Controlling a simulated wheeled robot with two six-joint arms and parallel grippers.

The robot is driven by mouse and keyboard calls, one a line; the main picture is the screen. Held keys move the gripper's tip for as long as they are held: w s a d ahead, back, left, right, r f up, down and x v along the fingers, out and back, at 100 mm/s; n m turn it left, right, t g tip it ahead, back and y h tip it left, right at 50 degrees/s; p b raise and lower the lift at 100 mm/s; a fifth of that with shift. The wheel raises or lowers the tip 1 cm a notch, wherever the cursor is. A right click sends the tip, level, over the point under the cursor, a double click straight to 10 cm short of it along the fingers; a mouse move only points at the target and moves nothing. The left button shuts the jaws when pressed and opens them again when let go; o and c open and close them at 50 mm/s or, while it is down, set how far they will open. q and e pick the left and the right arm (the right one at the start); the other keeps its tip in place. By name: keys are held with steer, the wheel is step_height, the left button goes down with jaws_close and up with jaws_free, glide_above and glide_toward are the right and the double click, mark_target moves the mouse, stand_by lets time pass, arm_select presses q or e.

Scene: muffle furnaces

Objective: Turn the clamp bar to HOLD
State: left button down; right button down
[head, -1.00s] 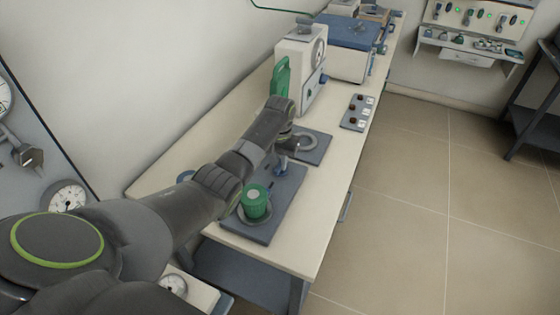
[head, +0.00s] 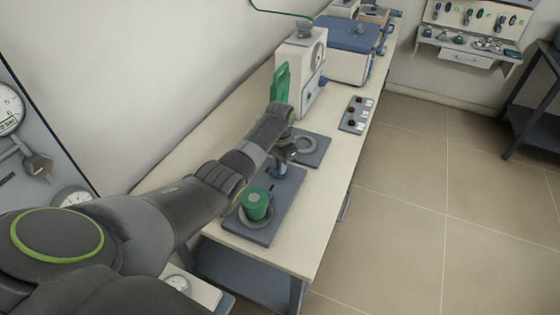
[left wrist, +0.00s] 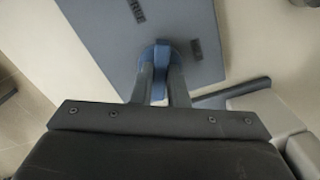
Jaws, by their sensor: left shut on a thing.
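My left gripper (head: 285,158) is over the grey plate (head: 243,232) at the near end of the bench. In the left wrist view, the left gripper (left wrist: 161,78) is shut on the blue clamp bar (left wrist: 162,56), with one finger on each side. The bar stands on a round blue base on the grey plate (left wrist: 110,50). Two dark labels lie on the plate on either side of it; I cannot read them surely. My right gripper is not in view.
A green-capped round part (head: 255,204) stands on the near end of the same plate. A second plate with a ring (head: 318,158) lies just beyond. A white device (head: 301,72) with a green part stands behind.

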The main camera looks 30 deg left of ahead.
arm_select(q)
steer(key=m+p, duration=0.1)
steer(key=m, duration=0.2)
steer(key=shift+r, duration=0.15)
steer(key=m, duration=0.3)
steer(key=shift+w+m+p, duration=0.1)
steer(key=shift+m+p, duration=0.2)
steer(key=shift+p, duration=0.1)
steer(key=m, duration=0.6)
steer(key=shift+p, duration=0.3)
steer(key=c, duration=1.4)
jaws_free()
steer(key=shift+c, duration=0.2)
steer(key=shift+r, duration=0.4)
step_height(320, 180, up, 16)
steer(key=b, duration=0.1)
steer(key=shift+r, duration=0.2)
